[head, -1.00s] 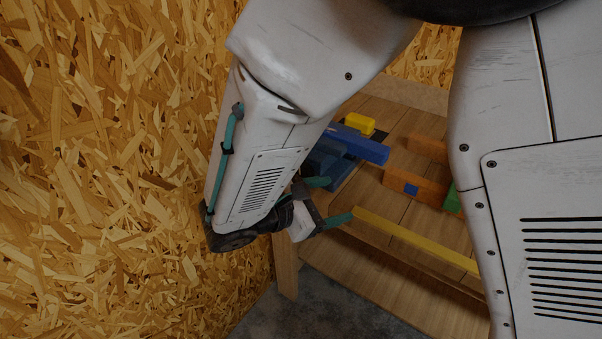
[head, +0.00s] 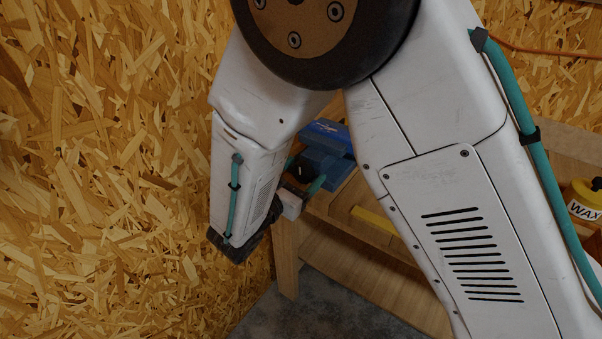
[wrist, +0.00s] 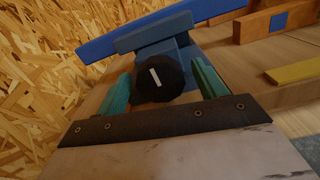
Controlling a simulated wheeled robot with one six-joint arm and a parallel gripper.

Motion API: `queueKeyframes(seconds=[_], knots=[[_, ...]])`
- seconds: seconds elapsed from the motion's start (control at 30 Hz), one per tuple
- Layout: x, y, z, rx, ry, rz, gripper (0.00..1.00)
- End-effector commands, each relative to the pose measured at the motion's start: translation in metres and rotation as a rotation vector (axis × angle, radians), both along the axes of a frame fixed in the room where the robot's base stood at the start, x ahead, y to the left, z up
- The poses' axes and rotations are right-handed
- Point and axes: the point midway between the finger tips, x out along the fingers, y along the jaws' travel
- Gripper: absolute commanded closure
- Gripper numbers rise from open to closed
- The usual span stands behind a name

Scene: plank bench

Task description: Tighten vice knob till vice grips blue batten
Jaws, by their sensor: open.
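The vice (wrist: 150,40) is blue and sits at the bench's end; it also shows in the head view (head: 328,168). Its knob (wrist: 165,85) is black and faceted with a white mark, close to upright, tilted a little left. The blue batten (wrist: 105,45) lies across behind the vice's front jaw; its blue top also shows in the head view (head: 325,131). I cannot tell whether there is a gap at the jaw. My gripper (wrist: 162,73) is open, its teal fingers on either side of the knob, apparently apart from it. In the head view, my arm hides part of the vice.
An orange block with a blue patch (wrist: 279,20) lies right of the vice. A yellow strip (wrist: 294,71) lies near the bench's front edge. A chipboard wall (head: 100,150) stands close on the left. A yellow wax bottle (head: 583,200) stands at the far right.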

Motion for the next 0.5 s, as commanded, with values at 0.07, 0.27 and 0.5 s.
queueKeyframes(seconds=[0.07,0.27,0.5], knots=[[0.0008,-0.0008,0.0,0.0,0.0,0.0,0.3],[0.0006,-0.0006,0.0001,0.0,0.0,0.0,0.38],[0.0005,-0.0007,0.0001,0.001,-0.001,-0.001,0.74]])
